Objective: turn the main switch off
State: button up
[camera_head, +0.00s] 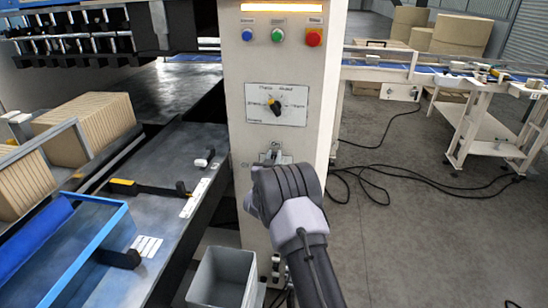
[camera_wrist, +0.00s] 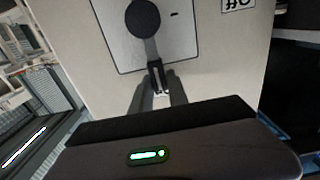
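The main switch (camera_head: 272,157) is on the front of the pale machine column, below the selector dial. In the wrist view it shows as a grey plate (camera_wrist: 185,45) with a dark round hub (camera_wrist: 143,18) and a grey lever (camera_wrist: 152,50). The lever points toward the "On" label (camera_head: 276,142); an "Off" label (camera_head: 247,163) is at left, seen upside down in the wrist view (camera_wrist: 238,3). My gripper (camera_wrist: 159,77) is at the lever's free end, its fingers close together and apparently shut on it. In the head view my gripper (camera_head: 274,165) hides the switch's lower part.
Above are a selector dial (camera_head: 275,105) and blue, green and red (camera_head: 314,37) buttons. A grey bin (camera_head: 222,277) stands below left, beside a bench with a blue tray (camera_head: 75,255). Black cables (camera_head: 375,180) lie on the open floor at right.

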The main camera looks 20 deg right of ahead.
grip_shut()
dwell(1.0)
